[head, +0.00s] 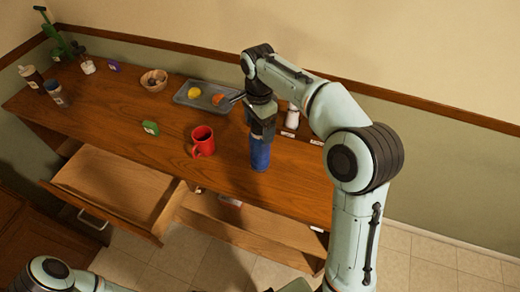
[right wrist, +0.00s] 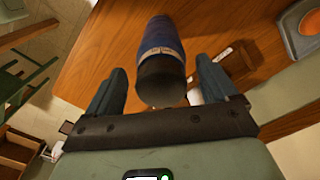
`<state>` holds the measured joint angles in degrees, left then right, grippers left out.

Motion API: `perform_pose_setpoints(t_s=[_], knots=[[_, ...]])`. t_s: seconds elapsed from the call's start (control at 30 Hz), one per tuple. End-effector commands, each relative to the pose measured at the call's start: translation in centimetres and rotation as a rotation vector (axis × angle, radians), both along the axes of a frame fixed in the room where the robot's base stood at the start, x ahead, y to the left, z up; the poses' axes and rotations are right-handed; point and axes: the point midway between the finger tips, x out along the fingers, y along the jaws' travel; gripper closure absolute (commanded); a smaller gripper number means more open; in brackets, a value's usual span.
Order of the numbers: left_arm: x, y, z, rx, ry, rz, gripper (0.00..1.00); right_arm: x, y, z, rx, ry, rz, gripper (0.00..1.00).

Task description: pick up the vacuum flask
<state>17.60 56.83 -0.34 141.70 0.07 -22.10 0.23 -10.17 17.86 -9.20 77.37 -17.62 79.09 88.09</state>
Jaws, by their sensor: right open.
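The vacuum flask (head: 260,156) is blue and stands on the wooden counter, right of the red mug. In the right wrist view the flask (right wrist: 166,40) shows a blue body, a pale band and a dark top. My right gripper (head: 263,130) is at the flask's upper part, coming from above, and hides its top in the head view. In the right wrist view its two fingers (right wrist: 160,78) are apart, one on each side of the flask's dark end, with gaps visible. My left gripper is out of view; only part of that arm shows at the lower left.
A red mug (head: 203,141) stands left of the flask. A grey tray (head: 182,99) with yellow and orange items and a white bottle (head: 292,117) are behind. An open drawer (head: 117,190) juts out in front.

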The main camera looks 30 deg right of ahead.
Motion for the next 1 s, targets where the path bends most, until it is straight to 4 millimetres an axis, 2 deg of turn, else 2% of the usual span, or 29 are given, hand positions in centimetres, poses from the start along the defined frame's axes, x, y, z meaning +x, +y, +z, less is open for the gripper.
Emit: perform_pose_setpoints(t_s=[0.07,0.1,0.27,0.3,0.33,0.37,0.77,0.87,1.0], knots=[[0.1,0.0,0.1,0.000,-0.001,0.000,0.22,0.0,0.0,0.1,0.000,-0.001,0.000,0.14],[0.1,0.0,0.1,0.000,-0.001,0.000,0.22,0.0,0.0,0.1,0.000,0.000,0.000,0.20],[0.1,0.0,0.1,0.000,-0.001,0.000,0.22,0.0,0.0,0.1,0.000,0.000,0.000,0.72],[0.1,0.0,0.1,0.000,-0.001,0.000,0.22,0.0,0.0,0.1,0.000,0.000,0.000,0.85],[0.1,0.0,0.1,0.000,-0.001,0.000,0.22,0.0,0.0,0.1,0.000,0.000,0.000,0.95],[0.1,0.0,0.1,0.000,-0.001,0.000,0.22,0.0,0.0,0.1,0.000,0.000,0.000,1.00],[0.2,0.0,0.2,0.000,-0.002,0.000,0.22,0.1,0.0,0.7,0.000,-0.003,0.000,1.00],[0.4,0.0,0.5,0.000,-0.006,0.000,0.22,0.1,0.0,1.6,0.000,-0.005,0.000,1.00],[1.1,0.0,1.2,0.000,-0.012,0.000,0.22,0.2,0.0,3.9,0.001,-0.009,0.001,1.00]])
